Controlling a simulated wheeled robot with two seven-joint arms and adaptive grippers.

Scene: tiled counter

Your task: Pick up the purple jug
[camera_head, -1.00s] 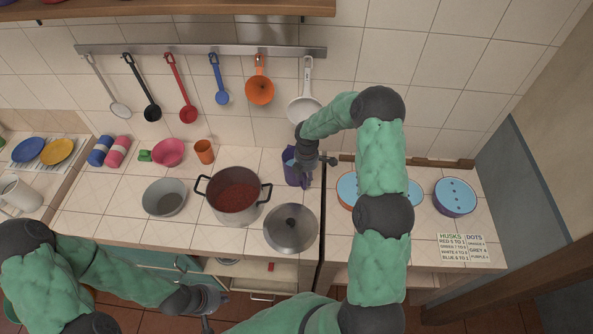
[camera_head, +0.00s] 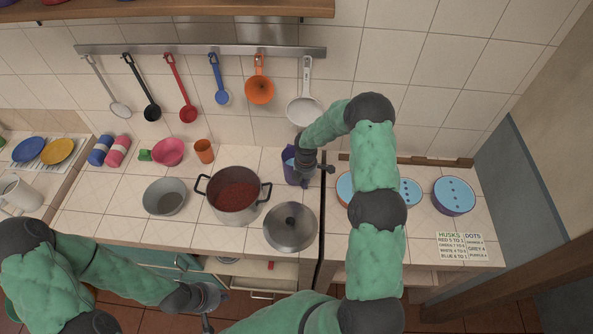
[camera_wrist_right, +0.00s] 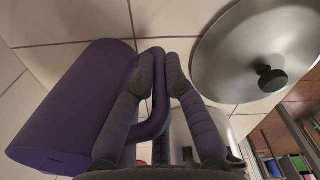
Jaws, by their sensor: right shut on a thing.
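The purple jug (camera_head: 290,172) stands on the tiled counter, right of the red-filled pot and behind the metal lid; my right gripper partly hides it. In the right wrist view, the purple jug (camera_wrist_right: 72,105) lies along the left side with its handle toward the middle. My right gripper (camera_wrist_right: 160,65) is shut on the jug's handle, one finger on each side of it. In the head view my right gripper (camera_head: 312,168) is at the jug's right side. My left gripper (camera_head: 211,312) is low at the front, away from the jug; its fingers are too unclear to judge.
A pot (camera_head: 234,203) with red contents and a metal lid (camera_head: 291,228) are close to the jug. A grey bowl (camera_head: 164,197), a pink bowl (camera_head: 168,152) and an orange cup (camera_head: 204,151) stand to the left. Blue-topped round containers (camera_head: 453,196) stand right. Utensils hang above.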

